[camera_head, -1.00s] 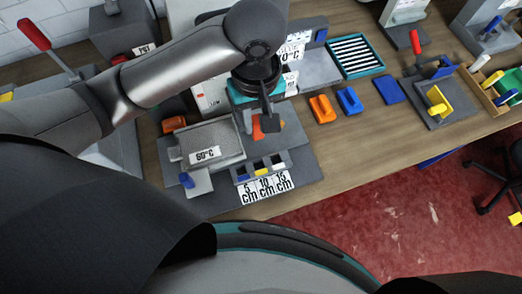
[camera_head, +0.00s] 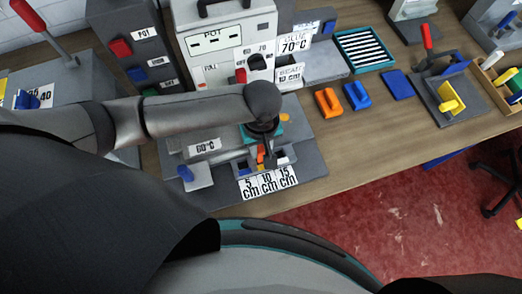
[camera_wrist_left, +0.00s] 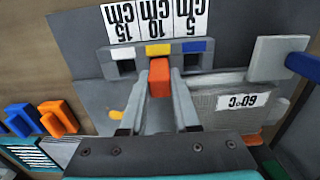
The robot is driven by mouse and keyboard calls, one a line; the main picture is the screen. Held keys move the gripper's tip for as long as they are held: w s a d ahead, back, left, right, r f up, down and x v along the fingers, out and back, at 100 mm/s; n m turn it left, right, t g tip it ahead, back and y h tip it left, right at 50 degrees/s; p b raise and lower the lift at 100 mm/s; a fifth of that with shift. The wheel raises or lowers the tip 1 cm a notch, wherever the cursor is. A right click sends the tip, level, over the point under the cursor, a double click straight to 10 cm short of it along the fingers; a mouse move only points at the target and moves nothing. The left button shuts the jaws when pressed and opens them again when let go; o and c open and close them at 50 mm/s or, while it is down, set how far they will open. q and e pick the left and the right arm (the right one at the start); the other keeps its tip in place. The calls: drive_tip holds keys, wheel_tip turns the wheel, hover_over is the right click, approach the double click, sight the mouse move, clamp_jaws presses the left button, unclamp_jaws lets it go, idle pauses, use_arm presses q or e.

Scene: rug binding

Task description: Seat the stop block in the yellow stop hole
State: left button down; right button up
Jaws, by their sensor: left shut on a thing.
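The orange stop block (camera_wrist_left: 159,78) is between the fingers of my left gripper (camera_wrist_left: 160,92), which is shut on it. In the left wrist view the block stands directly in line with the yellow marker (camera_wrist_left: 158,49) of the middle, 10 cm stop hole. It covers that hole, so I cannot tell whether its lower end is inside or just above. In the head view my left gripper (camera_head: 263,151) is over the row of stop holes, and the block (camera_head: 261,156) shows partly below it. My right gripper is not in view.
The blue-marked (camera_wrist_left: 199,46) and white-marked (camera_wrist_left: 122,54) holes flank the middle one and look empty. A grey plate marked 60°C (camera_head: 205,147) lies beside the row. Orange (camera_head: 328,102) and blue (camera_head: 357,96) pieces lie on the bench to the right.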

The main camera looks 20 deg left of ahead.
sight(261, 148)
use_arm(q)
drive_tip(key=shift+f, duration=0.95)
drive_tip(key=shift+f, duration=0.1)
drive_tip(key=c, duration=0.7)
unclamp_jaws()
drive_tip(key=shift+o, duration=0.2)
wheel_tip(261, 148, up, 12)
drive_tip(key=shift+r+p, duration=0.1)
drive_tip(key=shift+p, duration=0.9)
